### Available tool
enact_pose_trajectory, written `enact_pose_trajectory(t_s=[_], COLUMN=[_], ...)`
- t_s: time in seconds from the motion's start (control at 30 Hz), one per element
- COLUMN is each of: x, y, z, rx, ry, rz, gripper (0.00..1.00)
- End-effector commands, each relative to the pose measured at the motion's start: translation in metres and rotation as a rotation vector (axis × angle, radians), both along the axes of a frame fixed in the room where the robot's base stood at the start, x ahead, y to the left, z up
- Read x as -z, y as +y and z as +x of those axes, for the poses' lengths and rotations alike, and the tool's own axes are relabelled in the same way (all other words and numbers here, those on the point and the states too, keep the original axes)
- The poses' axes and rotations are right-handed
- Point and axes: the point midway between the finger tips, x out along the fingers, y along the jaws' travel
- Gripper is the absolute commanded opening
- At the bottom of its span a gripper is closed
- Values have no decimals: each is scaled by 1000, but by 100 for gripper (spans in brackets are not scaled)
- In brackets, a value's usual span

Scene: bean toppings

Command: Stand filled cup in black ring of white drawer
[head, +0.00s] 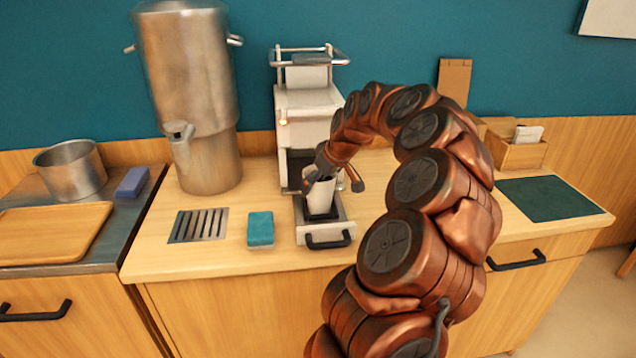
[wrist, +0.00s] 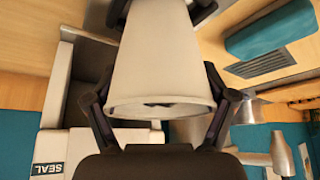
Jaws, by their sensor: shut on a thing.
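A white tapered cup (head: 321,196) stands roughly upright over the pulled-out white drawer (head: 340,229) of the white machine. My gripper (head: 332,180) is shut on the cup, with a finger on each side in the wrist view. There the cup (wrist: 160,65) fills the middle, its wide rim nearest the camera, with a little dark content just showing inside. The black ring (head: 322,215) of the drawer shows around the foot of the cup in the head view. I cannot tell whether the cup's base rests in it or hovers just above.
The white sealing machine (head: 308,104) stands right behind the drawer. A teal sponge (head: 260,229) and a metal grate (head: 198,226) lie left of it. A large steel dispenser (head: 190,80) stands at the back left. The dark green mat (head: 548,198) at right is bare.

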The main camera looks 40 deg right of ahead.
Motion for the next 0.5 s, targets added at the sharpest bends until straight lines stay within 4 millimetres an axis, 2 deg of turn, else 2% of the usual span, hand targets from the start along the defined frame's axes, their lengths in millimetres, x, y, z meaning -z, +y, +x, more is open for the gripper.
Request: enact_pose_trajectory(t_s=[0.23,0.27,0.4,0.5], x=[0,0,0,0], y=[0,0,0,0], z=[0,0,0,0], rx=[0,0,0,0], ry=[-1,-1,-1,-1], rz=[-1,-1,-1,0], gripper=[16,85,99,100])
